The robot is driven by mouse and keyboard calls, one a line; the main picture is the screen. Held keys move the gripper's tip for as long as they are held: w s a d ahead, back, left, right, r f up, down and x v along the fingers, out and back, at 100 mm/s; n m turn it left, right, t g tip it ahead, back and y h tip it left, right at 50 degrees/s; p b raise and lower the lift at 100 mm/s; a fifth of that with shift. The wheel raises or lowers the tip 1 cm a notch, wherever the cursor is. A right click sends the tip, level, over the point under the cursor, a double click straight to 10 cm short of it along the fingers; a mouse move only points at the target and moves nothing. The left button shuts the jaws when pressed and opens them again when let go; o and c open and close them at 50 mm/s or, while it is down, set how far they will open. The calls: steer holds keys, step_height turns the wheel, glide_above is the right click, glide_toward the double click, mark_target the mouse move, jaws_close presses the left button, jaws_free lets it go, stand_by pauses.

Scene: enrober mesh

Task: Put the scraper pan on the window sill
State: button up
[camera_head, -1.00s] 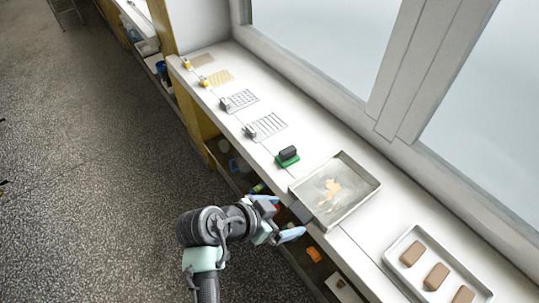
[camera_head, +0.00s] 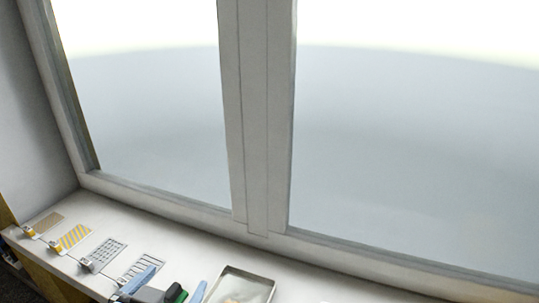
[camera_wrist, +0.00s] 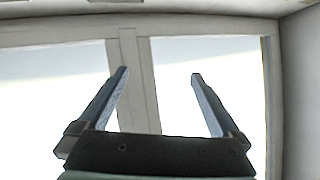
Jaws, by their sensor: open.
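The shallow metal pan (camera_head: 252,284), with a pale smear inside, rests on the long white ledge (camera_head: 200,243) under the window. Only its far part shows, cut off by the bottom edge of the head view. My gripper (camera_head: 179,277) is at the bottom of that view, left of the pan, with its blue fingers apart and nothing seen between them. In the wrist view my gripper (camera_wrist: 160,74) is also open and empty, facing the window. The pan is not in the wrist view.
Several sample cards on clips, including a yellow-striped card (camera_head: 75,236) and a grid card (camera_head: 104,253), lie along the ledge at left. A window frame post (camera_head: 258,120) rises behind. The ledge behind the pan is bare.

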steer(key=w+d+r+t, duration=0.1)
steer(key=d+r+t, duration=0.2)
steer(key=r, duration=0.6)
steer(key=w+d+r+n+t+y, duration=0.1)
steer(key=d+r+t, duration=0.2)
steer(key=r, duration=0.5)
steer(key=w+d+r+t, duration=0.1)
steer(key=d+r+t, duration=0.15)
steer(key=r, duration=0.65)
steer(key=s+d+r+n+t, duration=0.1)
steer(key=s+d+r+t, duration=0.2)
steer(key=r, duration=0.5)
steer(key=s+d+r+t+h, duration=0.1)
steer(key=s+d+r+t, duration=0.2)
steer(key=s+d+r, duration=0.2)
step_height(320, 180, up, 3)
steer(key=shift+s+r+n, duration=0.15)
steer(key=shift+s+n, duration=0.25)
steer(key=shift+s, duration=0.85)
